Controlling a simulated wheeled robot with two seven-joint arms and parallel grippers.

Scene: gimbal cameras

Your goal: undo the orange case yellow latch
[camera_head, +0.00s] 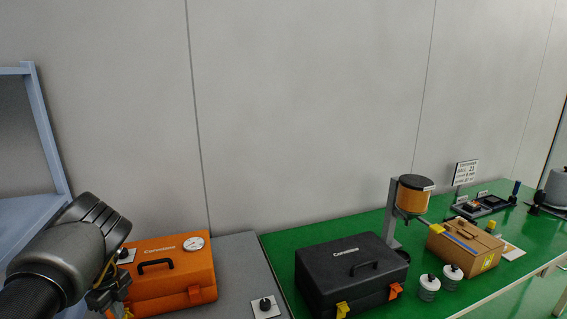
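The orange case (175,269) stands closed on a grey surface at the lower left, with a black handle (156,265) and a round white gauge (193,243). An orange latch (195,293) shows on the right of its front. My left gripper (112,303) is at the left front of the case and covers that part. Small yellow bits show around the gripper; I cannot tell which belong to a yellow latch. Whether its fingers are open, or touch the case, cannot be told. My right gripper is out of view.
A black case (345,262) with a yellow latch (342,309) and an orange latch (395,290) stands on the green table (285,262). A white plate with a black knob (265,306) lies right of the orange case. A blue shelf frame (45,130) stands left.

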